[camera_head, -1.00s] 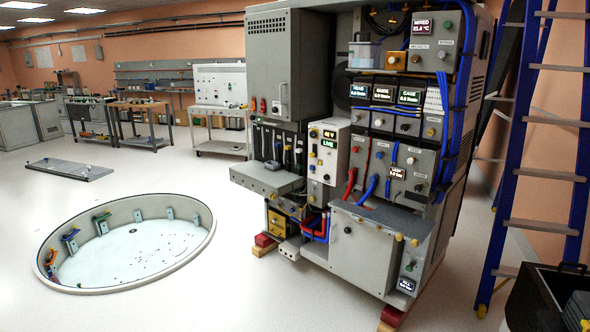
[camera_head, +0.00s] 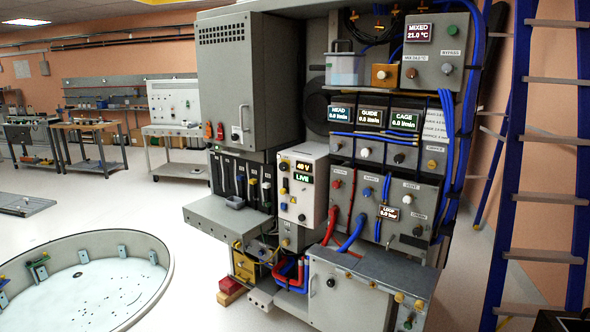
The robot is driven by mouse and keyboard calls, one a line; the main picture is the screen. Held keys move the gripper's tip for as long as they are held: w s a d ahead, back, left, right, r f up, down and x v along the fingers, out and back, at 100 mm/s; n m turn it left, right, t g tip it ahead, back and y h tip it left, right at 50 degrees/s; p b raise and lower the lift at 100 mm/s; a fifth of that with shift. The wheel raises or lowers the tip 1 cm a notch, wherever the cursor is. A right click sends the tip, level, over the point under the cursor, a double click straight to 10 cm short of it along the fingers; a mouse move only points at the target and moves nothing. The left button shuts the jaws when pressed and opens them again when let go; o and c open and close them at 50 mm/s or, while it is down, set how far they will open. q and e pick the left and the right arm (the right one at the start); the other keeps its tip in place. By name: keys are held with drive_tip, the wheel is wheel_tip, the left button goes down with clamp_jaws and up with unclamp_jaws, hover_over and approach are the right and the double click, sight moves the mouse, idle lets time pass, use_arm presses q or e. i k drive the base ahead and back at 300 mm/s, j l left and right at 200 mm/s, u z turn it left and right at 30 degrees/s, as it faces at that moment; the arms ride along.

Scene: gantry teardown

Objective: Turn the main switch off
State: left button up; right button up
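The main switch appears to be on the white power box (camera_head: 304,184) in the middle of the grey machine cabinet. The box carries two small displays, reading about 48 V (camera_head: 303,167) and LIVE (camera_head: 303,178). Dark and yellow knobs (camera_head: 284,186) sit on its left side and a round dark part (camera_head: 302,217) low on its front. Which of these is the main switch, and its exact position, is too small to tell. Neither of my grippers shows in the head view.
A round sunken pit with a raised rim (camera_head: 165,262) lies on the floor at the left. A blue ladder (camera_head: 505,180) stands at the right. Red and blue hoses (camera_head: 352,234) hang beside the power box. A grey shelf (camera_head: 225,216) juts out below left.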

sight(283, 166)
drive_tip(key=i+j+z, duration=0.15)
drive_tip(key=z, duration=0.2)
drive_tip(key=i+j+z, duration=0.15)
drive_tip(key=z, duration=0.2)
drive_tip(key=i+j+z, duration=0.1)
drive_tip(key=j+z, duration=0.2)
drive_tip(key=i+j+z, duration=0.15)
drive_tip(key=j, duration=0.45)
drive_tip(key=i+j+z, duration=0.1)
drive_tip(key=j, duration=0.5)
drive_tip(key=i+j+z, duration=0.15)
drive_tip(key=j, duration=0.45)
drive_tip(key=i+j+z, duration=0.1)
drive_tip(key=j, duration=0.5)
drive_tip(key=i+j+z, duration=0.15)
drive_tip(key=j, duration=1.15)
drive_tip(key=i+j, duration=0.15)
drive_tip(key=j, duration=1.2)
drive_tip(key=i, duration=0.05)
